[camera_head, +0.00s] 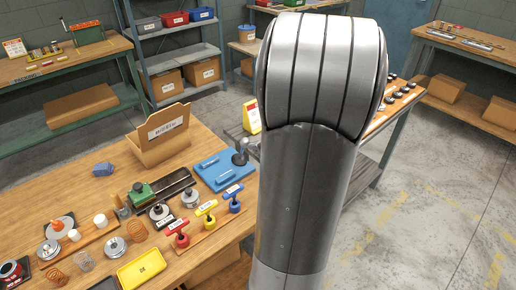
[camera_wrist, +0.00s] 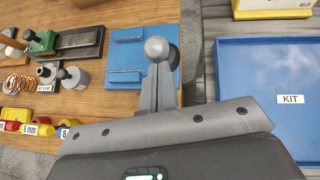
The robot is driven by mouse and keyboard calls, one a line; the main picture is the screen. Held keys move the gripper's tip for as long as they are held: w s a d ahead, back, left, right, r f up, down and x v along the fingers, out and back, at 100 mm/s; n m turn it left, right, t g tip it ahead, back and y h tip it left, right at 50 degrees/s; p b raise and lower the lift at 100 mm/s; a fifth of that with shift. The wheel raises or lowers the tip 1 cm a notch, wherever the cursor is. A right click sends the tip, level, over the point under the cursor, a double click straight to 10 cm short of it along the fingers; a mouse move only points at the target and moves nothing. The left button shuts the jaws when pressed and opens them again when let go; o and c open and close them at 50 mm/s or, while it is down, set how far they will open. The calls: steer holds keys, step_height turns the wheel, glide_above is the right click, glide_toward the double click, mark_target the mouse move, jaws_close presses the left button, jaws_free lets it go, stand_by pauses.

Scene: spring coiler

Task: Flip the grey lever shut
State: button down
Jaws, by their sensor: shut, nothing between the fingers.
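The grey lever, with a round ball knob (camera_wrist: 156,48), stands at the right end of a blue plate (camera_wrist: 126,68) on the wooden bench. A dark round base shows beside the knob. The lever's stem is hidden behind my gripper in the wrist view. In the head view the lever (camera_head: 240,157) rises at the blue plate's right side (camera_head: 221,182). My gripper (camera_wrist: 158,68) is shut and empty, with its fingertips just below the knob in the wrist picture. I cannot tell whether they touch. My gripper is hidden in the head view.
A blue KIT tray (camera_wrist: 262,75) lies to the right, across a gap, in the wrist view.

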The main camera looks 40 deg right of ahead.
steer(key=w+r+g, duration=0.1)
steer(key=w+g, duration=0.1)
steer(key=w, duration=0.1)
steer(key=shift+r+g, duration=0.3)
steer(key=shift+r, duration=0.05)
steer(key=w+g, duration=0.5)
steer(key=w, duration=0.3)
steer(key=shift+r+m, duration=0.3)
steer(key=shift+r, duration=0.05)
steer(key=shift+w+a, duration=0.1)
steer(key=shift+w, duration=0.05)
steer(key=s+v, duration=0.1)
steer(key=v, duration=1.2)
steer(key=shift+s, duration=0.25)
steer(key=shift+f, duration=0.1)
